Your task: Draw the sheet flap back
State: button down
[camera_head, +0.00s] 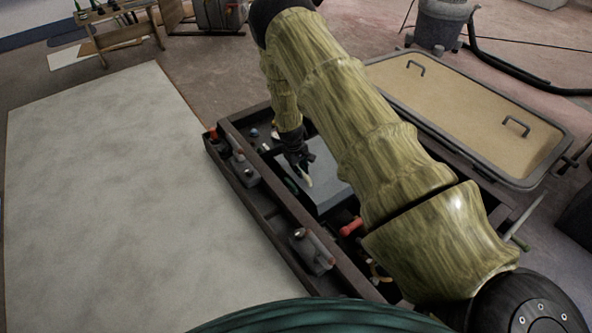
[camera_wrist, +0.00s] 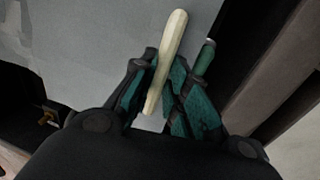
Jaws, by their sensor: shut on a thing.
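My gripper (camera_head: 300,168) reaches down over the dark box in the middle of the head view. Its fingers (camera_wrist: 163,88) are closed around a short cream rod (camera_wrist: 168,55), which also shows in the head view (camera_head: 307,180). A flat grey sheet (camera_head: 332,188) lies inside the box under and beside my gripper, and it fills much of the wrist view (camera_wrist: 100,50). I cannot tell whether the rod is fixed to the sheet. My arm hides part of the sheet and the box's far right side.
The dark box (camera_head: 281,222) has raised walls and holds clamp-like tools (camera_head: 313,250) and a red-handled item (camera_head: 351,227). A green-handled tool (camera_wrist: 205,58) lies close beside my fingers. A large pale panel (camera_head: 105,200) is at left; a tan framed panel (camera_head: 470,115) is at right.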

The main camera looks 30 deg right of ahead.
jog(key=w+d, duration=0.1)
jog(key=d, duration=0.5)
jog(key=w+d+p, duration=0.1)
jog(key=d, duration=0.6)
jog(key=d+p, duration=0.1)
jog(key=d, duration=0.5)
jog(key=shift+w+d, duration=0.25)
jog(key=shift+w, duration=0.15)
jog(key=c, duration=1.4)
grip_release()
jog(key=r, duration=0.4)
jog(key=a+r, duration=0.1)
jog(key=r, duration=0.2)
jog(key=a+r, duration=0.1)
jog(key=r, duration=0.3)
jog(key=shift+s+a+r, duration=0.15)
jog(key=shift+a+r, duration=0.05)
jog(key=shift+r, duration=0.15)
jog(key=shift+r, duration=0.1)
